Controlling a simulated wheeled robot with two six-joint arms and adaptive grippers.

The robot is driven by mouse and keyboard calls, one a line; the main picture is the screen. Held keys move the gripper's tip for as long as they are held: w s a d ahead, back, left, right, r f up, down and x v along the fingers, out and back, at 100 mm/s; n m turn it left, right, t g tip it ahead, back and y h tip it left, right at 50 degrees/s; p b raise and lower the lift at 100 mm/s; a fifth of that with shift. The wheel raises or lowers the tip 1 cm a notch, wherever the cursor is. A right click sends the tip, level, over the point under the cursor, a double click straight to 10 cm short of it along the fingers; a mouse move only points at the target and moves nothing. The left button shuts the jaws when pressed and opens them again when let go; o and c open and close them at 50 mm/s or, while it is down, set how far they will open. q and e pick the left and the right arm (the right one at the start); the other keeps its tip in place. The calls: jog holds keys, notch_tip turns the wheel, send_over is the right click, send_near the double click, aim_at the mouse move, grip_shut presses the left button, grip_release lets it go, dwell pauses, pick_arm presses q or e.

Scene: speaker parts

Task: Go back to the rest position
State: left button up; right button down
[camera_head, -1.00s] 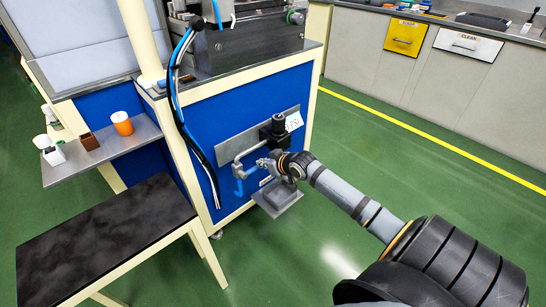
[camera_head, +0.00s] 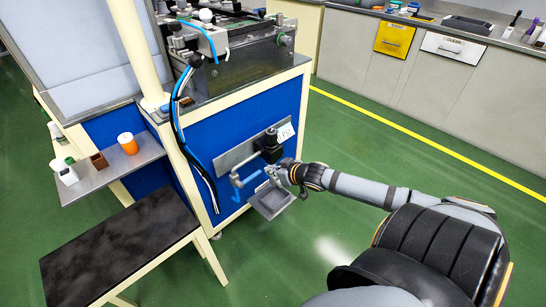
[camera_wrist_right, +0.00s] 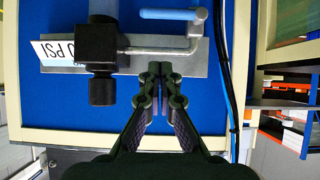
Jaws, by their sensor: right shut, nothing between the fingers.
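My right gripper (camera_head: 272,173) is in front of the blue cabinet side, near a metal plate (camera_head: 232,155) with a black valve body (camera_head: 268,147), a bent pipe and a blue handle (camera_head: 243,179). In the right wrist view, my right gripper (camera_wrist_right: 160,70) has its fingers together with nothing between them. The fingertips overlap the lower edge of the plate (camera_wrist_right: 215,62), below the pipe. The blue handle (camera_wrist_right: 168,14) lies level above them. I cannot tell whether the fingertips touch the plate. My left gripper is not in view.
A small grey tray (camera_head: 271,203) sticks out below the gripper. A black-topped bench (camera_head: 120,245) stands at lower left. A shelf (camera_head: 115,171) holds an orange cup (camera_head: 128,143). A machine (camera_head: 240,55) tops the cabinet. Green floor (camera_head: 420,150) is clear towards the far drawers.

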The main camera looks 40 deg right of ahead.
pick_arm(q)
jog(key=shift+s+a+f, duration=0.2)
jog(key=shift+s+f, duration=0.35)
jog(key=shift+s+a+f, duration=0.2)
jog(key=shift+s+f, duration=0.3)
pick_arm(e)
jog(key=shift+s+r, duration=0.25)
jog(key=shift+s, duration=0.15)
jog(key=shift+f, duration=0.1)
jog(key=s+d+f+m+g+h, duration=0.1)
jog(key=s+d+f+g, duration=0.15)
jog(key=s+f, duration=0.45)
jog(key=s+d+f+m+g+h, duration=0.1)
jog(key=s+d+f+h, duration=0.15)
jog(key=f, duration=0.95)
jog(key=s+a+f+n+g+y, duration=0.15)
jog(key=s+a+f+g, duration=0.45)
jog(key=s+a+f, duration=1.1)
pick_arm(q)
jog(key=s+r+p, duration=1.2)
jog(key=p, duration=0.8)
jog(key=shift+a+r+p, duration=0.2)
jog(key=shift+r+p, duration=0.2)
pick_arm(e)
jog(key=s+d+r, duration=0.1)
jog(key=s+r, duration=1)
jog(key=s, duration=0.3)
jog(key=shift+d+g+y, duration=0.3)
jog(key=shift+d+g, duration=0.05)
jog(key=shift+d, duration=0.05)
